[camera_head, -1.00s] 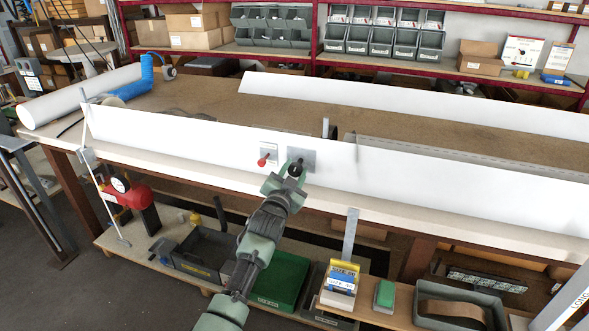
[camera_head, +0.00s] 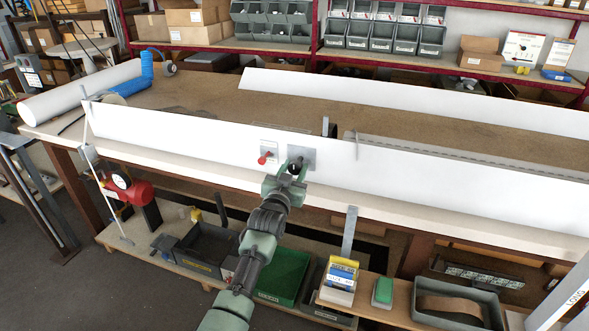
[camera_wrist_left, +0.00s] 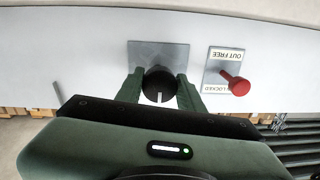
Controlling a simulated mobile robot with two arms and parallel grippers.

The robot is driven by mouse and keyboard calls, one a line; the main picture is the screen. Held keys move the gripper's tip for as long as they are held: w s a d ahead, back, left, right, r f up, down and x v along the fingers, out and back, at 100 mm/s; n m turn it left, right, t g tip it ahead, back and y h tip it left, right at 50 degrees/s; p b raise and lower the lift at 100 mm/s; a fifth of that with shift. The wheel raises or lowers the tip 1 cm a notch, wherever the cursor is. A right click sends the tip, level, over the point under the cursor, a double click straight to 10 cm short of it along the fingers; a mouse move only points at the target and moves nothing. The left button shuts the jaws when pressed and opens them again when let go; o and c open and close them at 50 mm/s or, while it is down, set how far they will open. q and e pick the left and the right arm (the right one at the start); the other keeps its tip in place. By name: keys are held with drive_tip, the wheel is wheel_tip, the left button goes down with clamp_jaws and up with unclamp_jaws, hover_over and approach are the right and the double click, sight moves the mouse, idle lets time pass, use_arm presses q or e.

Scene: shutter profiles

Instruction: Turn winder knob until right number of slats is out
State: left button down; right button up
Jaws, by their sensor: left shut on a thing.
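The black winder knob (camera_wrist_left: 159,86) with a white mark sits on a grey plate (camera_wrist_left: 172,55) on the white front panel (camera_head: 200,139). My left gripper (camera_head: 294,168) is shut on the knob, one green finger on each side, as the left wrist view also shows (camera_wrist_left: 159,92). Beside it is a red lever (camera_head: 264,159) on a plate marked OUT FREE and LOCKED (camera_wrist_left: 226,54). Its red tip (camera_wrist_left: 239,87) lies by the word LOCKED. I cannot make out how many slats are out. My right gripper is not in view.
Below the bench, a low shelf holds a green tray (camera_head: 283,276), dark bins and cards (camera_head: 341,274).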

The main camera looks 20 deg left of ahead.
use_arm(q)
drive_tip(key=shift+f, duration=0.15)
drive_tip(key=c, duration=0.9)
unclamp_jaws()
drive_tip(key=shift+s, duration=0.15)
drive_tip(key=s, duration=0.7)
drive_tip(key=shift+s+d, duration=0.15)
drive_tip(key=shift+s, duration=0.15)
